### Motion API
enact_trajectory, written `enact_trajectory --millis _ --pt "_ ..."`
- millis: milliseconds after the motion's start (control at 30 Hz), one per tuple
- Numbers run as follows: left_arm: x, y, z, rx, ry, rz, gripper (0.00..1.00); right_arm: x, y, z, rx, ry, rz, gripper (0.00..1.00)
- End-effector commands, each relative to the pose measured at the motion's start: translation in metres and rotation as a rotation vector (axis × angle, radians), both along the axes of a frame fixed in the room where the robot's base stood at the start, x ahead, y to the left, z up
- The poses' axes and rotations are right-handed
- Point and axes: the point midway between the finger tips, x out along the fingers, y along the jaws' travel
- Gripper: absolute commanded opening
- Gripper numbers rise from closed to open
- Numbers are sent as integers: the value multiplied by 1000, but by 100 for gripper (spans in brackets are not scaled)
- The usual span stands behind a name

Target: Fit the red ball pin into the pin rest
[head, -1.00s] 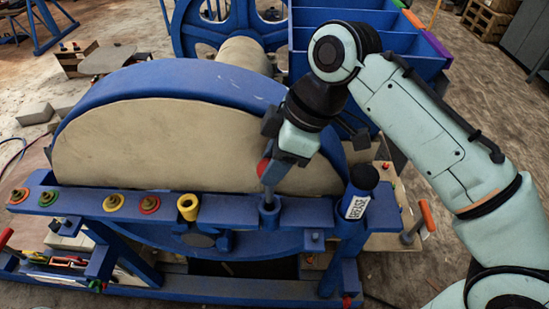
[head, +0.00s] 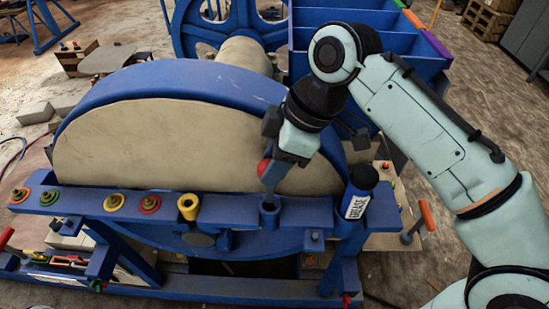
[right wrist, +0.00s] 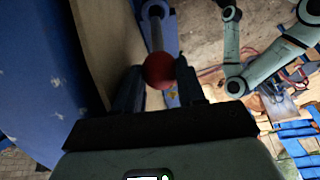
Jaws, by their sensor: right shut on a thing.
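My right gripper (head: 270,170) is shut on the red ball pin (head: 264,167) and points down at the blue beam. In the right wrist view, the red ball (right wrist: 159,71) sits between the two fingers, with the pale shaft running away from it. Below the gripper is a blue round socket (head: 269,214) on the beam, which looks like the pin rest. The pin's lower end is at the socket mouth. I cannot tell whether it is inside or just above it. My left gripper is not in view.
A yellow socket (head: 188,207) stands left on the same beam (head: 90,204), with several coloured knobs farther left. A dark grease bottle (head: 360,190) stands close on the right. The big flywheel (head: 170,145) rises just behind the gripper. Blue bins (head: 350,45) stand behind.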

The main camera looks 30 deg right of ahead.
Motion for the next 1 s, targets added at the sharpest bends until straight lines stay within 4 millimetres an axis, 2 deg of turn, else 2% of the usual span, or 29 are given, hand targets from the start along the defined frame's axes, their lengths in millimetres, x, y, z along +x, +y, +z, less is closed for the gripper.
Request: enact_trajectory --millis 667,1000 --pt "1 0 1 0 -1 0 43 0 0 0 0 0 0 4" --pt "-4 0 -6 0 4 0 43 0 0 -8 0 1 0 4"
